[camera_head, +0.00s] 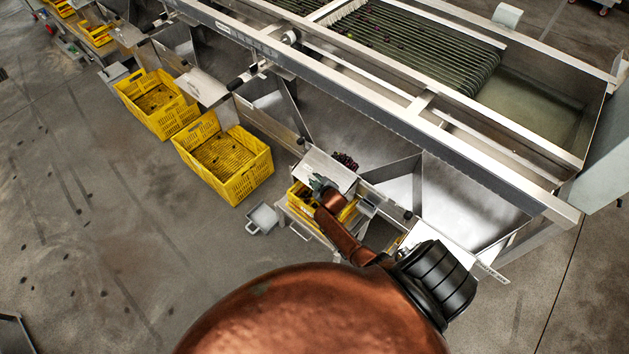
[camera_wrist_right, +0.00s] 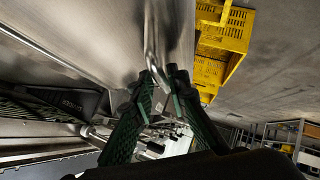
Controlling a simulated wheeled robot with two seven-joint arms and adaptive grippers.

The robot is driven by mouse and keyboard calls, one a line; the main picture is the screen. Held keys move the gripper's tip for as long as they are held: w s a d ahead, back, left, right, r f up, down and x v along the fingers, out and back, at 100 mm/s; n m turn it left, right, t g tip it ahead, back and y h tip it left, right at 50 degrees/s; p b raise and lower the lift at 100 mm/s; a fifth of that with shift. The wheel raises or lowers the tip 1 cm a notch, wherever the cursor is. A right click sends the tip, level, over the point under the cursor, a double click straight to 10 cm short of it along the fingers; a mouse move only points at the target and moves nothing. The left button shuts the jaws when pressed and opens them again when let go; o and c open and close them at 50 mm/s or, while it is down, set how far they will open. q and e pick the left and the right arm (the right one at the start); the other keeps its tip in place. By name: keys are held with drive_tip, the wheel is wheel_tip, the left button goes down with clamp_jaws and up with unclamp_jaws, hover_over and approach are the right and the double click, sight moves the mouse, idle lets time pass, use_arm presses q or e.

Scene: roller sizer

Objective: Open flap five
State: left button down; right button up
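A flat grey metal flap (camera_head: 330,168) sits on the front of the steel sizer, above a yellow crate. I cannot read which number it bears. My right gripper (camera_head: 322,185) is at its front edge in the head view. In the right wrist view, a bent metal handle (camera_wrist_right: 151,40) runs down along the flap's steel plate (camera_wrist_right: 100,35). The dark green fingers of my right gripper (camera_wrist_right: 163,75) are drawn close together at the tips, with the handle's bend between them. They look closed on it. My left gripper does not show in either view.
Yellow crates (camera_head: 236,180) stand along the sizer's left side, and another crate (camera_head: 304,202) is below the flap. A small grey tray (camera_head: 262,218) is on the floor. Another metal panel (camera_head: 202,87) is farther up the row. The floor at left is largely clear.

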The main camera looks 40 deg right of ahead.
drive_tip(key=shift+s+r, duration=0.25)
drive_tip(key=shift+s, duration=0.25)
drive_tip(key=v, duration=1.1)
